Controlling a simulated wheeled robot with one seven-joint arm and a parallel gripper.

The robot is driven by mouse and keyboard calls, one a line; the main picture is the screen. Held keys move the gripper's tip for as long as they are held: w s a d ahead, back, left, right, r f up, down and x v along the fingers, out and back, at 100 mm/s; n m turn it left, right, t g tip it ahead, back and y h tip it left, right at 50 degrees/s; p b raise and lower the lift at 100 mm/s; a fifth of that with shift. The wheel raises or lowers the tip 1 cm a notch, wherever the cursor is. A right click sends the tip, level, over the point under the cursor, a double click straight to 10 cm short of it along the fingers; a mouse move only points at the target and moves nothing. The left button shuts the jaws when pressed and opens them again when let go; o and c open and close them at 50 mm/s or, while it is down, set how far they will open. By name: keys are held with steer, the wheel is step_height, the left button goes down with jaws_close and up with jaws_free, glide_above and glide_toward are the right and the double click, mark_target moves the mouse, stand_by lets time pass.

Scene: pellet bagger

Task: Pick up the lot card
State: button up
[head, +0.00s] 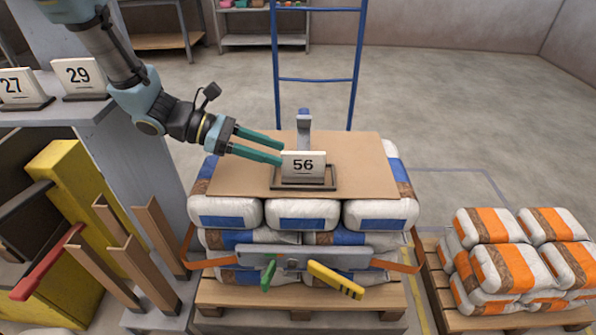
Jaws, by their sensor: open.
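The lot card (303,164), white with a black "56", stands upright in a dark tray-like base (303,185) on a brown cardboard sheet (360,160). The sheet lies on top of a stack of white and blue bags (303,213). My gripper (282,152) reaches in from the left with its two green fingers apart. The fingertips are at the card's left edge; I cannot tell whether they touch it. Nothing shows between the fingers.
Cards "27" (16,87) and "29" (80,76) stand on a grey shelf at left. A grey post stands behind the card (304,122), before a blue frame (318,80). Wooden posts (130,262) and orange-banded bags (525,255) flank the stack.

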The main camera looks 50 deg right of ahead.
mark_target(303, 175)
steer(key=shift+p+x, duration=0.45)
steer(key=shift+x, duration=3.3)
steer(key=shift+a+f, duration=0.1)
steer(key=shift+a, duration=0.05)
jaws_close()
